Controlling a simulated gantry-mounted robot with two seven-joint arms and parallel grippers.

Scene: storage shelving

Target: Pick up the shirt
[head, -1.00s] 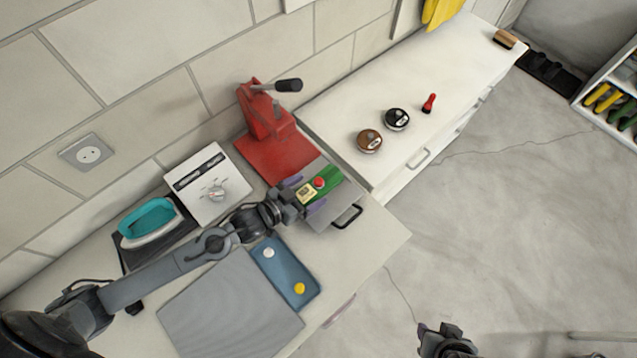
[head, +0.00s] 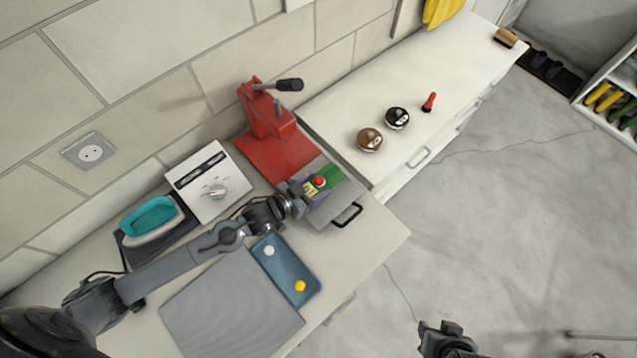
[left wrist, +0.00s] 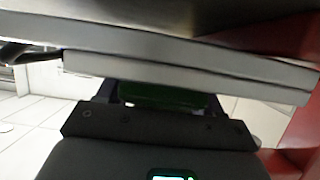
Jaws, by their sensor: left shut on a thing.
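No thing is clearly recognisable as a shirt. A flat grey, finely striped square (head: 230,308) lies on the near counter; I cannot tell whether it is cloth. My left gripper (head: 309,191) is shut on a green box (head: 327,177) with a red button and a yellowish label. The box is at the grey plate (head: 338,203) of the red press (head: 277,155). The left wrist view shows a green part (left wrist: 168,96) beyond the gripper body, under thick pale plates (left wrist: 180,68). My right gripper (head: 445,340) is at the bottom edge, its fingers unclear.
A blue tray (head: 284,265) with a white and a yellow knob lies beside the striped square. A white control box (head: 209,182) and a teal-topped iron (head: 151,217) stand by the wall. A white drawer cabinet (head: 440,60) adjoins the press. Open floor lies to the right.

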